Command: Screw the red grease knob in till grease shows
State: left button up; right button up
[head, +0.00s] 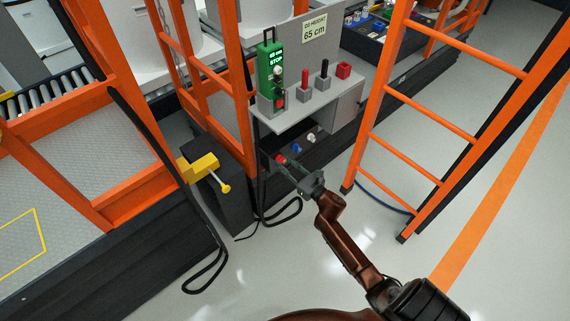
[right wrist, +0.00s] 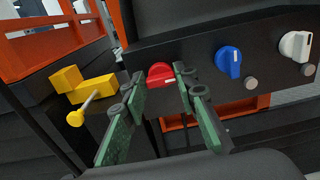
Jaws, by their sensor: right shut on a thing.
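The red grease knob (right wrist: 160,74) sits on a dark panel, between the fingertips of my right gripper (right wrist: 154,88) in the right wrist view. In the head view the red knob (head: 281,159) shows at the tip of my right gripper (head: 288,166), under the grey control shelf. The right gripper is shut on the red knob. My left gripper is not in view.
A blue knob (right wrist: 229,62) and a white knob (right wrist: 296,46) sit to the right on the same panel. A yellow block with a handle (right wrist: 84,90) stands to the left. Orange ladder (head: 420,130) and frame posts flank the panel. Black cables (head: 278,212) hang below.

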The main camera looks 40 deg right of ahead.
jog(key=c, duration=0.4)
jog(key=shift+m, duration=0.4)
